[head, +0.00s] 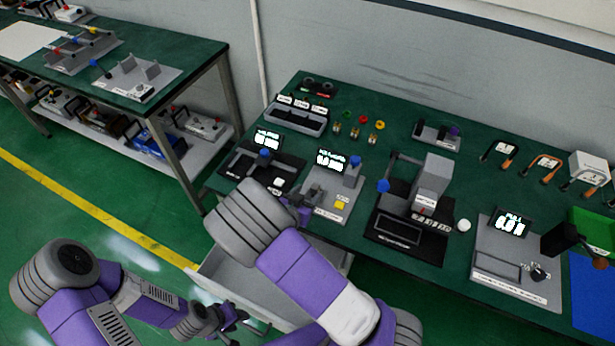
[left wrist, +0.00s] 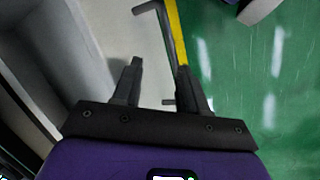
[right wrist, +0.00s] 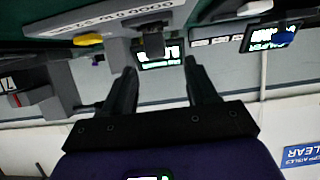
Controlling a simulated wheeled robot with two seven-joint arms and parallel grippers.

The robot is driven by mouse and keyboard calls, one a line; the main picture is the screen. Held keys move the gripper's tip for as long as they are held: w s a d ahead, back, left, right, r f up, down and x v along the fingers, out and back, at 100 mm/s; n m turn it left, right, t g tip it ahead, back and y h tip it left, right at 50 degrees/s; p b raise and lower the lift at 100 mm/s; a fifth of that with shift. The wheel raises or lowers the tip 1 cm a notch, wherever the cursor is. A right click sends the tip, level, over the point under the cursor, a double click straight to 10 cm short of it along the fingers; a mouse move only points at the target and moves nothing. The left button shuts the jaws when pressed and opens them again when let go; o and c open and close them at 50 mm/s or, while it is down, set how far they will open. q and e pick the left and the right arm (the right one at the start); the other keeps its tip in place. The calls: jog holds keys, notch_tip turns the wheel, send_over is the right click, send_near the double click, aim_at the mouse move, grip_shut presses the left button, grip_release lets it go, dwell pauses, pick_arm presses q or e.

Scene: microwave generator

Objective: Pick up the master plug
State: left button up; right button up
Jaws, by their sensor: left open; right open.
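No part is clearly marked as the master plug. A grey stand with a dark-and-purple piece (head: 453,131) stands at the back of the green bench, and small brass pieces (head: 354,132) with coloured tops stand left of it; I cannot tell which is the plug. My right gripper (head: 302,203) is open, beside the grey gauge fixture (head: 336,185) with a blue knob. In the right wrist view my open right gripper (right wrist: 160,75) faces that fixture, with nothing between its fingers. My left gripper (head: 228,322) is open and empty, low in front of the bench; its fingers show in the left wrist view (left wrist: 158,82).
A pale open drawer (head: 225,282) juts out below the bench. A dark press (head: 430,185) and a grey display unit (head: 510,270) stand to the right. A second bench (head: 190,60) is at the left. A green bin (head: 592,230) is at the far right.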

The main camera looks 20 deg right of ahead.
aim_at(314, 188)
jog(key=shift+d+f, duration=0.15)
jog(key=shift+d, duration=0.3)
jog(key=shift+w+d+f, duration=0.1)
jog(key=shift+d+f, duration=0.05)
jog(key=shift+d, duration=0.1)
jog(key=b+x, duration=0.1)
jog(key=x, duration=0.3)
jog(key=shift+a+f, duration=0.1)
jog(key=shift+a, duration=0.05)
jog(key=shift+w+d+f, duration=0.1)
jog(key=shift+w+d, duration=0.25)
jog(key=shift+w, duration=0.05)
grip_shut()
